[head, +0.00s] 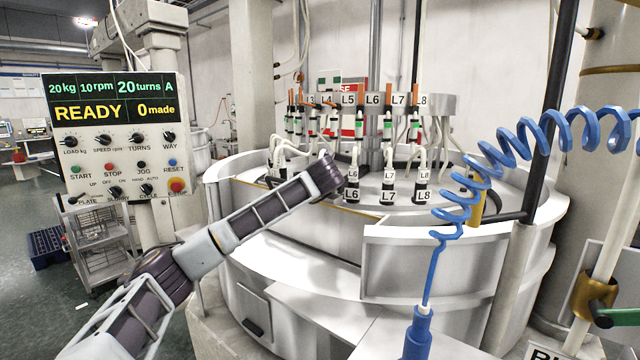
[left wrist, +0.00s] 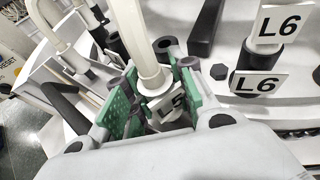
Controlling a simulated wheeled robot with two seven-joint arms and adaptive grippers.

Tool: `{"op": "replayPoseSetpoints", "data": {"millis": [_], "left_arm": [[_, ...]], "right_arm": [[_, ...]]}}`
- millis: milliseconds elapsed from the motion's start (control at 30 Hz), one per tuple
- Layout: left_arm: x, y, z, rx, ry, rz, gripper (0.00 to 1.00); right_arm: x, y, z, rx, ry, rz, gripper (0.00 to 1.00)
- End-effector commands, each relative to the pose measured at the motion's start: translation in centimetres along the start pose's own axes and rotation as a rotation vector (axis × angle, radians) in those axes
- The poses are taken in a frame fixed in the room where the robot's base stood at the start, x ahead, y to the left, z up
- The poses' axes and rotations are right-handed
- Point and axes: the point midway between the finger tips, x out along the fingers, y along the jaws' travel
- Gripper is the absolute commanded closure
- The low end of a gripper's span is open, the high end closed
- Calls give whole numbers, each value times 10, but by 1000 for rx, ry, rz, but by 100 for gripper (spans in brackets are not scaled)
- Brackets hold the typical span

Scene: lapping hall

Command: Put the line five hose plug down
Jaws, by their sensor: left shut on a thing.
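My left gripper (left wrist: 158,102) is shut on the line five hose plug, between its green pads. The plug's L5 tag (left wrist: 168,104) and its white hose (left wrist: 145,45) show in the left wrist view; its lower end is hidden by the jaws. In the head view my left arm reaches over the white machine's rim, and the jaws and the plug are hidden behind my wrist. The upper L5 label (head: 348,99) hangs on the rail above. I cannot tell whether the plug touches anything below. My right gripper is not in view.
Plugs tagged L6 (head: 352,195), L7 (head: 388,196) and L8 (head: 421,196) stand upright to the right of my wrist. A control panel (head: 115,125) reading READY stands at left. A blue coiled hose (head: 455,213) hangs at right, in front of the machine.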

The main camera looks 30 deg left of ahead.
Motion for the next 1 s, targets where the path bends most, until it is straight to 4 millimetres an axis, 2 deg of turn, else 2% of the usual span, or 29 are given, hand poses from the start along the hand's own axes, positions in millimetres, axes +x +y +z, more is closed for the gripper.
{"op": "replayPoseSetpoints", "data": {"millis": [333, 367, 433, 1000], "left_arm": [[1, 0, -2, -1, 0, 0, 92], [1, 0, -2, -1, 0, 0, 73], [1, 0, -2, -1, 0, 0, 65], [0, 0, 1, 0, 0, 0, 65]], "right_arm": [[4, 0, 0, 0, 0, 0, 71], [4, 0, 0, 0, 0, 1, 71], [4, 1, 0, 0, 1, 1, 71], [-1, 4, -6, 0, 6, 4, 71]]}}
